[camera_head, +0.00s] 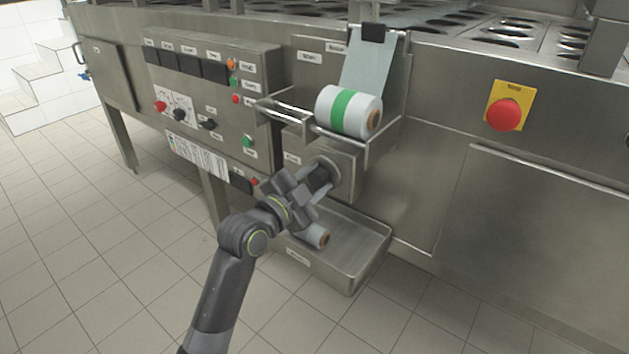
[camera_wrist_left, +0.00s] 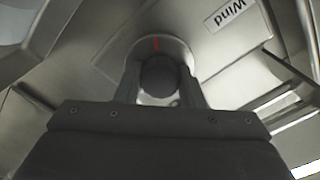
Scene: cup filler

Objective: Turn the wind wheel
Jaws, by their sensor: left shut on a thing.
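The wind wheel (camera_wrist_left: 184,50) is a round grey metal disc with a dark hub and a red mark at its top in the left wrist view. In the head view the wheel (camera_head: 322,173) sits on the machine front below the film roll. My left gripper (camera_head: 309,186) reaches it from the lower left. In the left wrist view my left gripper (camera_wrist_left: 160,88) is shut on the wheel's dark hub, one finger on each side. The gripper and wrist hide part of the wheel in the head view. My right gripper is not in view.
A white roll with a green band (camera_head: 349,110) sits on a bracket above the wheel. A metal tray (camera_head: 355,262) below holds a small roll (camera_head: 315,236). The control panel (camera_head: 208,95) is to the left, and a red stop button (camera_head: 504,114) to the right.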

